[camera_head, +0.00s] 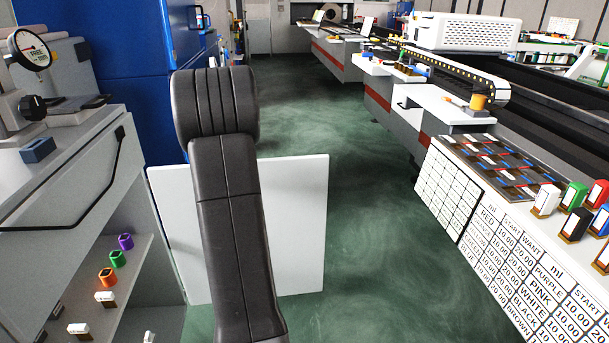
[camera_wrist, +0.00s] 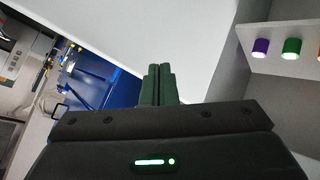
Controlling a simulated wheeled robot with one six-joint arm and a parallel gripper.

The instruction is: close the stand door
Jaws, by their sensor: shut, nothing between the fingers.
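The stand door (camera_head: 300,225) is a flat white panel standing open, jutting out from the grey stand (camera_head: 75,190) into the aisle in the head view. My dark arm crosses in front of its middle. In the wrist view a broad white panel, which looks like the door (camera_wrist: 150,30), fills the top behind my gripper (camera_wrist: 158,70). My gripper's green fingers are together and empty. They overlap the panel's lower edge in the picture; I cannot tell whether they touch it. In the head view my gripper is hidden behind my arm.
The stand's open shelves hold small purple (camera_head: 125,241), green (camera_head: 118,258) and orange (camera_head: 107,277) containers and several white ones. A blue cabinet (camera_head: 130,90) stands behind. The green floor (camera_head: 375,230) is clear right of the door. A long printer bench (camera_head: 460,110) lines the right side.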

